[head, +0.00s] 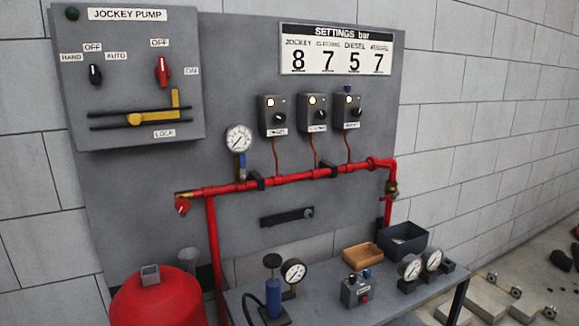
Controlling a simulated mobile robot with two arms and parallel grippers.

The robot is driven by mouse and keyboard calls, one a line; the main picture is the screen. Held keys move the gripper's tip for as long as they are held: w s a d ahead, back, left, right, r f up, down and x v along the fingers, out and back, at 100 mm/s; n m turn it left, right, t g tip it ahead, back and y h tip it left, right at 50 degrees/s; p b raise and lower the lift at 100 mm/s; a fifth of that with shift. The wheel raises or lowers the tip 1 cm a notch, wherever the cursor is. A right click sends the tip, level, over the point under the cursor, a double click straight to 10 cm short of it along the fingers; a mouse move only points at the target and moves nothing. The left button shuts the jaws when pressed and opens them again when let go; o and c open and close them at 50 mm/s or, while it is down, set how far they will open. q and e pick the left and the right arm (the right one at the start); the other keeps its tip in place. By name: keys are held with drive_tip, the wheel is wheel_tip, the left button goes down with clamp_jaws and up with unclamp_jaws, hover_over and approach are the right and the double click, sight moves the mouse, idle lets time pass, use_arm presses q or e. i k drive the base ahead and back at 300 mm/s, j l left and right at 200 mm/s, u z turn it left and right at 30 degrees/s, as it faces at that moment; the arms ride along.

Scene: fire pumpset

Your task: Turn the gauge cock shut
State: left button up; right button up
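The round white-faced pressure gauge (238,138) stands on a short stem above the red horizontal pipe (285,179). Below its dial is a small cock with a blue lever (242,166), which looks upright, roughly in line with the stem. The cock's body is too small to make out clearly. Neither of my grippers is in the head view, and nothing touches the gauge or the cock.
The jockey pump panel (130,68) is at upper left, with three switch boxes (273,115) right of the gauge. Below are a red tank (158,300) and a bench (325,308) carrying a blue hand pump (273,296), gauges and trays. The space before the cock looks clear.

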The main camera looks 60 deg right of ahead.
sight(241, 157)
drive_tip(key=z, duration=1.7)
